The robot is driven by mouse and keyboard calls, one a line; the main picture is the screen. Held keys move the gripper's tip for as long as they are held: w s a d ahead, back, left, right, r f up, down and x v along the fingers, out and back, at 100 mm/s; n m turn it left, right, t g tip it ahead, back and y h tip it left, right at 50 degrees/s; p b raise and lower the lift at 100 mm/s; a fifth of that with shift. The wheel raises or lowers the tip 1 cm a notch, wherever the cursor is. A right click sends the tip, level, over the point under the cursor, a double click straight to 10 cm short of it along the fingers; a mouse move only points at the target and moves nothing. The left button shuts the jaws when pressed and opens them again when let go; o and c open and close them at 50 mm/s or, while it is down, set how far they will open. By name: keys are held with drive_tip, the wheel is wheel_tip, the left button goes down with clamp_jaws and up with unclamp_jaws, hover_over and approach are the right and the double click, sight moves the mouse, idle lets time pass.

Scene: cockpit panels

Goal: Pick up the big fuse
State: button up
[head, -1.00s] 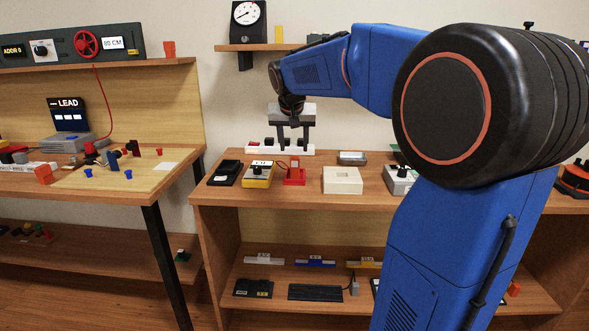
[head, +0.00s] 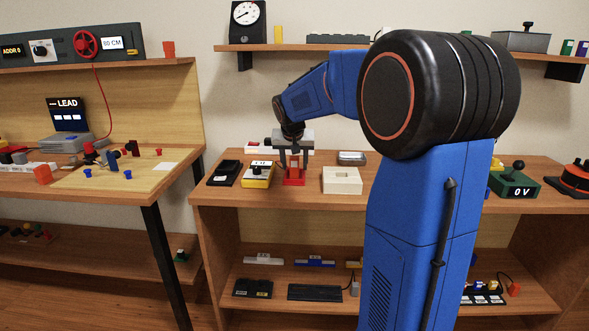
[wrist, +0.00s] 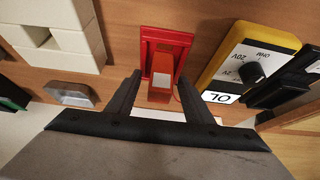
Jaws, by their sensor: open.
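A red unit (head: 294,180) stands on the middle workbench; it also shows in the wrist view (wrist: 181,42), as a red base with an orange-red upright block (wrist: 162,68) bearing a pale label. It is the piece nearest my jaws; I cannot tell for sure that it is the big fuse. My gripper (head: 294,164) points down over it in the head view. In the wrist view my gripper (wrist: 160,82) is open, with one finger on each side of the block and gaps showing. The fingers hide part of the unit in the head view.
A yellow meter (head: 257,175) with a dial stands close on the left, with a black device (head: 224,174) beyond it. A white block (head: 342,181) stands to the right and a grey metal piece (head: 351,158) behind. A white strip (head: 262,148) lies at the back.

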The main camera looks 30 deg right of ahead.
sight(294, 157)
clamp_jaws()
wheel_tip(294, 157, up, 10)
idle(0.7)
